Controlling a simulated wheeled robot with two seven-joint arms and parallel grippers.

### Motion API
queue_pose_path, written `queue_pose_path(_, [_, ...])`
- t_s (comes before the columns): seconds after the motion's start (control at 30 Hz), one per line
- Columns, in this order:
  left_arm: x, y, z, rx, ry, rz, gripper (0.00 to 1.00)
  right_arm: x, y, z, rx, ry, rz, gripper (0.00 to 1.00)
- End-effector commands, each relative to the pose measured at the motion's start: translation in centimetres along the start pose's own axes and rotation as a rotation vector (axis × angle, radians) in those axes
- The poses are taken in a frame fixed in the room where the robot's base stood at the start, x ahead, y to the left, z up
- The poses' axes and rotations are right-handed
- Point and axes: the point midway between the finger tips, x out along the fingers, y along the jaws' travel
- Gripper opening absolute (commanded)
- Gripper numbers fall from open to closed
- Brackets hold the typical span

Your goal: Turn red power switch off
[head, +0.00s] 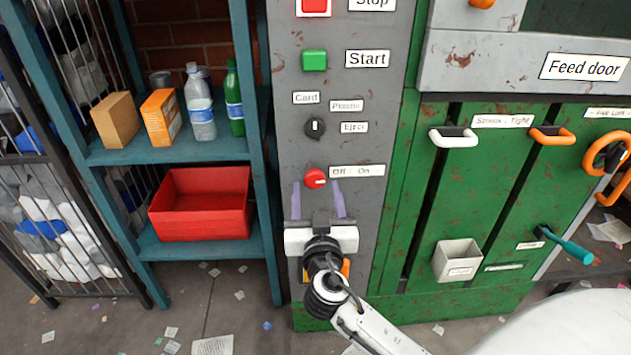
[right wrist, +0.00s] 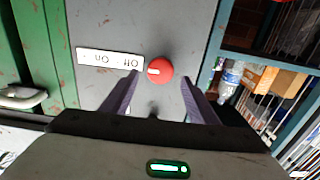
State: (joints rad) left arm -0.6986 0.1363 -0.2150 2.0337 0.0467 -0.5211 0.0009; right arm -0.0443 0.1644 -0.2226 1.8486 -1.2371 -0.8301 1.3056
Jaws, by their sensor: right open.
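The red power switch (head: 313,178) is a round red knob on the grey control panel (head: 290,130), left of a white "Off : On" label (head: 357,171). Its white mark points toward the label. In the right wrist view the knob (right wrist: 160,70) is just beyond the fingertips, between them, and the label (right wrist: 110,58) appears upside down. My right gripper (head: 317,184) has two purple fingers spread either side of the knob, open and empty. It also shows in the right wrist view (right wrist: 160,80). Touch with the knob cannot be made out. My left gripper is out of view.
Above the switch are a black selector knob (head: 314,127), a green Start button (head: 314,60) and a red Stop button (head: 314,6). A teal shelf (head: 140,155) with bottles, boxes and a red bin (head: 200,215) stands left. Green machine doors (head: 500,190) with handles stand right.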

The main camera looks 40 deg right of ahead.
Motion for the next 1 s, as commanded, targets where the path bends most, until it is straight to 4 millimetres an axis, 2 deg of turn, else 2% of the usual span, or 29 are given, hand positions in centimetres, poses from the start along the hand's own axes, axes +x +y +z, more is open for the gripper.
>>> queue_pose_path(0.03, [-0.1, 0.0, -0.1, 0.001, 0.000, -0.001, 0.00, 0.9, 0.0, -0.2, -0.002, 0.002, 0.001, 0.54])
queue_pose_path(0.2, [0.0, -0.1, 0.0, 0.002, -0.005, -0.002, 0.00, 2.8, 0.0, 0.0, -0.001, 0.000, 0.000, 0.54])
queue_pose_path(0.57, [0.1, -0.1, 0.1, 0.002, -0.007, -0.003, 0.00, 3.5, 0.0, 0.1, -0.001, -0.002, 0.000, 0.54])
queue_pose_path(0.67, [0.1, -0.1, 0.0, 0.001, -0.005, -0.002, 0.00, 3.4, 0.0, 0.1, 0.000, -0.002, 0.000, 0.41])
queue_pose_path(0.8, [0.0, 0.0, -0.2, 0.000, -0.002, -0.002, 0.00, 3.4, 0.0, 0.1, -0.001, -0.002, 0.000, 0.17])
queue_pose_path(1.0, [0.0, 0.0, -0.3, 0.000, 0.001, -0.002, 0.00, 3.4, 0.0, 0.1, -0.008, -0.002, 0.000, 0.15])
